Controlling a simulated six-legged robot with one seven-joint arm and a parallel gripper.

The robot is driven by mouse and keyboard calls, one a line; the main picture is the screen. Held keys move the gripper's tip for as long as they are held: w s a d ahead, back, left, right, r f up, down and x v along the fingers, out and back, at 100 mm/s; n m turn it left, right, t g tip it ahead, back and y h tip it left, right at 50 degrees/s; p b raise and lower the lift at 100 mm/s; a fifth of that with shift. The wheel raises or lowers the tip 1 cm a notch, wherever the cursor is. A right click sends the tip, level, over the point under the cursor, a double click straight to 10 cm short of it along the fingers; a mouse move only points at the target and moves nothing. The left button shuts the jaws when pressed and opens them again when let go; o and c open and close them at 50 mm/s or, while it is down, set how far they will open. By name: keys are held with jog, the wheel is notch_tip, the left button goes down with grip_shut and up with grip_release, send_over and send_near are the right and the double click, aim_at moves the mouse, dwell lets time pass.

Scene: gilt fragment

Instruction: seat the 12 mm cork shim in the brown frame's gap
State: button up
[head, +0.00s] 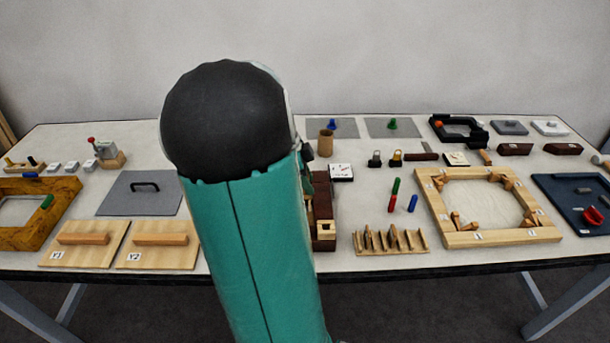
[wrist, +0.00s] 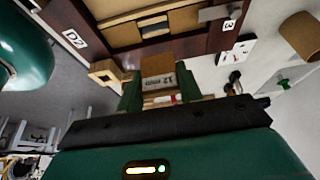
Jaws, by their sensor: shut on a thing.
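The cork shim (wrist: 157,66) is a tan block in the wrist view, with a "12 mm" marking on its near face. My gripper (wrist: 160,84) is shut on it, with one green finger on each side. The dark brown frame (wrist: 195,43) lies just beyond the shim at the top of the wrist view, with labels D2 and 3 on it. I cannot tell whether the shim touches the frame, and the gap is not clearly made out. In the head view my arm covers the gripper, the shim and most of the brown frame (head: 324,200).
A light wooden block with a square hole (wrist: 104,72) sits at the frame's near edge. A brown cup (wrist: 301,34) stands to the right. In the head view a slotted wooden rack (head: 390,242) and a large pale frame (head: 470,239) lie right of my arm.

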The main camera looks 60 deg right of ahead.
jog(key=shift+f, duration=2.4)
jog(key=shift+f, duration=0.75)
jog(key=shift+r, duration=0.1)
jog(key=shift+r, duration=0.35)
jog(key=shift+f, duration=0.35)
dwell(1.8)
jog(key=shift+r, duration=0.35)
jog(key=shift+f, duration=0.35)
dwell(1.6)
